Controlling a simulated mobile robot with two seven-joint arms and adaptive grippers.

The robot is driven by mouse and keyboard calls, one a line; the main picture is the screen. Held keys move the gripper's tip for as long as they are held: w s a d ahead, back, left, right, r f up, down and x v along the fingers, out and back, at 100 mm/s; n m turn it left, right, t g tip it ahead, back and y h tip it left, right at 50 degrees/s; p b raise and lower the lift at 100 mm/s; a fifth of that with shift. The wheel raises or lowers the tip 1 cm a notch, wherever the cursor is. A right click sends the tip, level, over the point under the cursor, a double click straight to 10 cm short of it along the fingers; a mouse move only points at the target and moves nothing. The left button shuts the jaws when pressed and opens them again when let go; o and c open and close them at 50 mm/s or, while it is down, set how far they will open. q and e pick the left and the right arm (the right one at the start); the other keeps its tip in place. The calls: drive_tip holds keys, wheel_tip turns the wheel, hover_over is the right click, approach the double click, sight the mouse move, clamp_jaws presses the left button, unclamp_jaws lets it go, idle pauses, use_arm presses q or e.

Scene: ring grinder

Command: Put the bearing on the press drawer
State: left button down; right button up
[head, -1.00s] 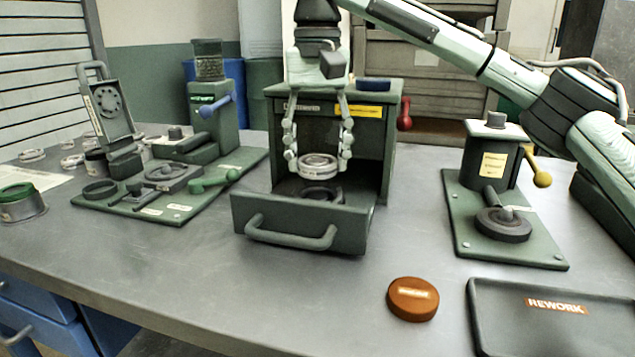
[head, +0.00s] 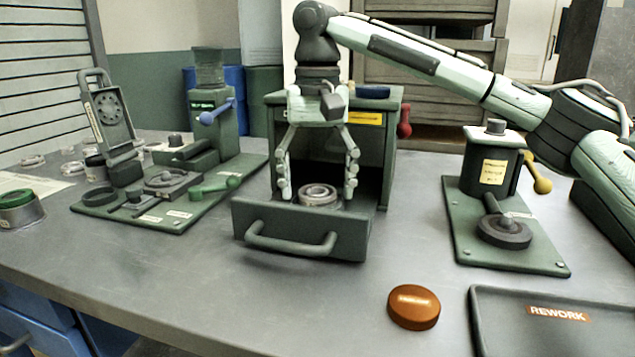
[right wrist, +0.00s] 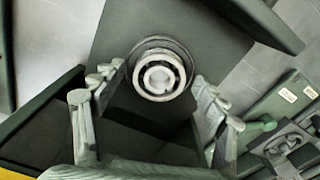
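The bearing (head: 318,194), a pale metal ring, sits in the open press drawer (head: 300,232), on the dark round seat there. In the right wrist view the bearing (right wrist: 159,77) lies inside the dark ring of the seat (right wrist: 138,50). My right gripper (head: 318,188) reaches down over the drawer, with one finger on each side of the bearing. Its fingers are spread, and the right wrist view shows a gap between the bearing and the fingers (right wrist: 160,92). The bearing's lower part is hidden by the drawer front. My left gripper is not in view.
The press housing (head: 382,140) stands right behind the drawer, with a red knob (head: 404,118) on its side. A green fixture board (head: 170,200) is at left, a yellow-handled press (head: 490,165) at right. An orange puck (head: 413,307) and the rework tray (head: 560,335) lie in front.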

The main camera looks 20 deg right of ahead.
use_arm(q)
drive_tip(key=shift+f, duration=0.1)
use_arm(e)
wheel_tip(320, 180, up, 5)
drive_tip(key=shift+r, duration=0.2)
use_arm(q)
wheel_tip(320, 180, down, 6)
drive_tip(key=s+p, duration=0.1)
drive_tip(key=p, duration=0.1)
drive_tip(key=shift+p, duration=0.35)
use_arm(e)
wheel_tip(320, 180, up, 7)
